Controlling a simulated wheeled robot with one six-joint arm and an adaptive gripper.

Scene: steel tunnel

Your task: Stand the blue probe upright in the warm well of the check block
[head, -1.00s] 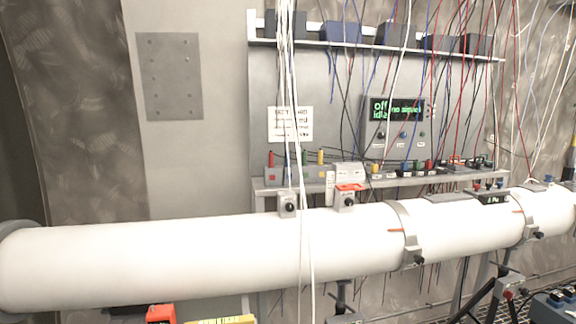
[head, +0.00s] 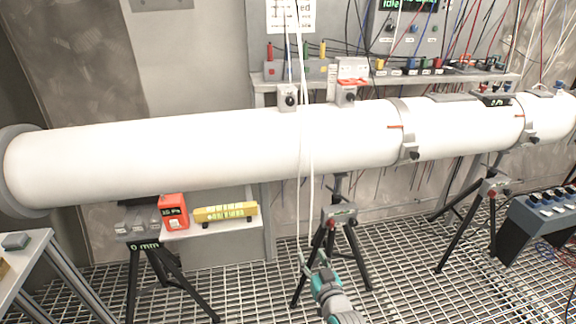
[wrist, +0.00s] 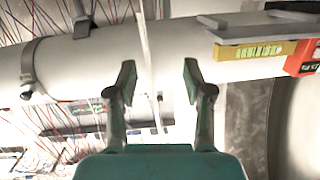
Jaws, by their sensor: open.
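My gripper (head: 314,264) shows at the bottom middle of the head view, teal and grey, below and in front of the white pipe. In the wrist view my gripper (wrist: 158,82) has its two dark fingers wide apart with nothing between them. A grey rack (head: 283,71) stands on the back bench behind the pipe, with a red upright piece (head: 270,52) and a yellow upright piece (head: 322,48). White cables cross the rack's middle, and I cannot make out a blue probe there. I cannot single out the check block or its warm well.
The long white pipe (head: 215,150) lies between me and the bench (head: 262,97). A tripod (head: 338,240) stands under it. White cables (head: 304,170) hang close to my gripper. A yellow level (head: 226,212) and red box (head: 173,211) sit below left. A control box (head: 545,222) is at right.

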